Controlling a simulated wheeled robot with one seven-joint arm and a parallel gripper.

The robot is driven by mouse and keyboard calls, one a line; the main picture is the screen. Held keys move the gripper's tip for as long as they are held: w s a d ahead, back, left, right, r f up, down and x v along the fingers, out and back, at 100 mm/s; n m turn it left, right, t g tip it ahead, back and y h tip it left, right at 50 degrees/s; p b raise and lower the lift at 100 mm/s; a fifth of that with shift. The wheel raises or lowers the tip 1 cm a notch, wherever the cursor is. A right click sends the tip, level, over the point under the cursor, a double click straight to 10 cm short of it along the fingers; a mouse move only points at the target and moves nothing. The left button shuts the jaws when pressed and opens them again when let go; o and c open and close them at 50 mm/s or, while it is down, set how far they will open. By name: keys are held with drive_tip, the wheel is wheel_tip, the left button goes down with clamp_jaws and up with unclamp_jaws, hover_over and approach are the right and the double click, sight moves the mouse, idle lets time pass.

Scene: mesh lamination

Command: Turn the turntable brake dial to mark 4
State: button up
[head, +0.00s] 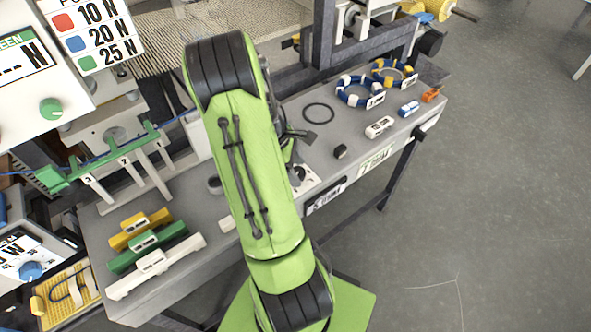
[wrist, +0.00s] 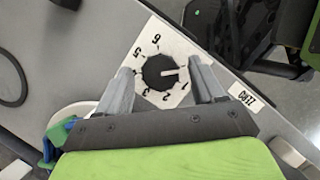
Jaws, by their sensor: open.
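The brake dial is a round black knob (wrist: 158,72) on a white square plate (wrist: 150,45) with marks 1 to 6 around it. A short white pointer line on the knob faces right, towards mark 1; mark 4 is on the left side. My gripper (wrist: 161,66) is open, with one grey finger on each side of the knob in the wrist view. I cannot tell whether the fingers touch it. In the head view a part of the white dial plate (head: 306,181) shows beside my green arm, which hides the rest and most of the gripper.
Yellow, green and white bars (head: 155,262) lie at the left end. Open floor (head: 480,190) is at right.

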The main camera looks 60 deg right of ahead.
drive_tip(key=c, duration=1)
drive_tip(key=shift+c, duration=0.2)
